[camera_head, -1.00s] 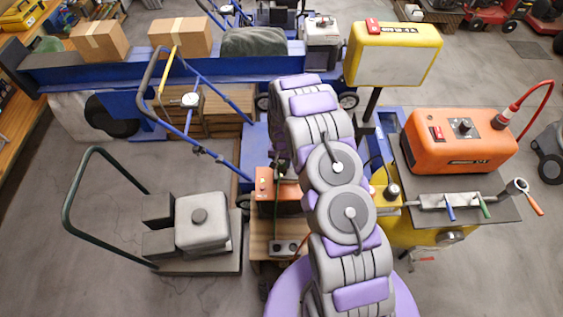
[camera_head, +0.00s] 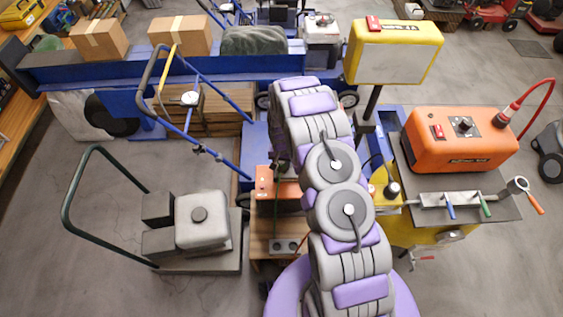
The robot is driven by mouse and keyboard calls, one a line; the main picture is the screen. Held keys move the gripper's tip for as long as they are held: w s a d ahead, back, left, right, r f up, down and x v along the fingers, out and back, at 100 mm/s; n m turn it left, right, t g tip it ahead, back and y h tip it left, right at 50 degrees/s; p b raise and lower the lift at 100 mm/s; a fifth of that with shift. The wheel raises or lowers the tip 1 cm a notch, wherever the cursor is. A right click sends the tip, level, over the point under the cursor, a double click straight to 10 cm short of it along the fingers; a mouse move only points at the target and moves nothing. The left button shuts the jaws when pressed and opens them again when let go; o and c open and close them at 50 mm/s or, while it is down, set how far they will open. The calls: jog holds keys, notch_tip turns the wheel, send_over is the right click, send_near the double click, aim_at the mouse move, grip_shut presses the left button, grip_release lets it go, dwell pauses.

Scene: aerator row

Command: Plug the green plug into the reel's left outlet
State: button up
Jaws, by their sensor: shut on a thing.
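My gripper (camera_head: 277,172) shows only in part, as a dark shape at the left edge of my arm, above an orange case (camera_head: 264,183). A thin green cord (camera_head: 277,215) hangs below it. The green plug itself is too small and covered to make out clearly. A dark block with two round outlets (camera_head: 285,246) sits on the wooden surface (camera_head: 262,238) below and left of my arm. The cord passes close above its left outlet. I cannot tell whether it touches it. My arm covers what lies to the right.
A grey engine machine with a green handle (camera_head: 200,225) stands at left. A blue-handled machine (camera_head: 190,100) is behind it. An orange box (camera_head: 460,142) and a bar with coloured levers (camera_head: 450,200) are at right. A yellow box on a post (camera_head: 395,55) stands behind.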

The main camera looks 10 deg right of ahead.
jog(key=shift+f, duration=1.35)
jog(key=o, duration=1.2)
notch_tip(320, 180, up, 17)
jog(key=shift+r+p, duration=0.1)
jog(key=shift+p, duration=0.4)
